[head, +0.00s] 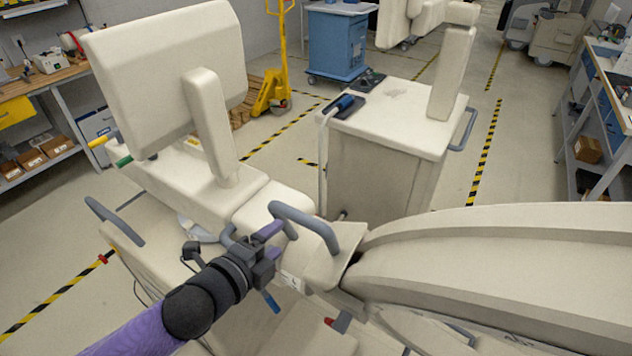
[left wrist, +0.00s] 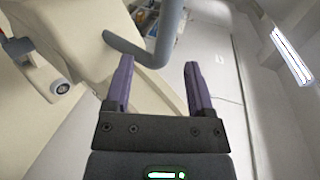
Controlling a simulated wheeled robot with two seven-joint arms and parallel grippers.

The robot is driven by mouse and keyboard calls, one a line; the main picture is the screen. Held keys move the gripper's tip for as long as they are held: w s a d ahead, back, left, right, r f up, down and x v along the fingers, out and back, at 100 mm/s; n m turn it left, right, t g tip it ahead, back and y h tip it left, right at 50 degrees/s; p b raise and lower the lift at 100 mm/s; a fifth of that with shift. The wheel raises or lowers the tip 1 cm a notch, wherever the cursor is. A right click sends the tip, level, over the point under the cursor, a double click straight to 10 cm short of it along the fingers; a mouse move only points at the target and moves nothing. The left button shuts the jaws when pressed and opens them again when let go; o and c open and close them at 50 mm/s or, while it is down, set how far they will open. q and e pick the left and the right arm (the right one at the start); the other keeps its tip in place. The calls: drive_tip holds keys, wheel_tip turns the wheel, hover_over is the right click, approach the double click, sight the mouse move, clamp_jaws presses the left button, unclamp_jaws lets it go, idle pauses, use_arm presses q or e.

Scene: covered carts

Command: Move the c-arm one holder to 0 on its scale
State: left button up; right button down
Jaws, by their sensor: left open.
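The c-arm (head: 500,250) is a large beige curved arm at the right of the head view. Its left end meets a beige holder block (head: 325,268) with a bent grey handle (head: 300,216). My left gripper (head: 281,240) is open beside this handle, with purple fingers. In the left wrist view the grey handle (left wrist: 164,30) lies just beyond the fingertips of the left gripper (left wrist: 158,70), nothing gripped between them. A small white label (head: 291,281) sits on the block; I cannot read any scale mark. My right gripper is out of view.
A beige monitor unit (head: 165,75) stands at the back left of the c-arm base. A beige cart (head: 385,125) stands behind the handle. A blue cabinet (head: 338,45) and yellow pallet jack (head: 272,90) stand farther back.

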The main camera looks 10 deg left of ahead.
sight(297, 221)
use_arm(q)
drive_tip(key=shift+r+b+x, duration=0.15)
drive_tip(key=shift+b+x, duration=0.05)
drive_tip(key=shift+x, duration=2.2)
drive_tip(key=shift+r+b+x, duration=0.15)
drive_tip(key=shift+r+x, duration=0.05)
drive_tip(key=shift+x, duration=2.2)
drive_tip(key=shift+d, duration=0.15)
clamp_jaws()
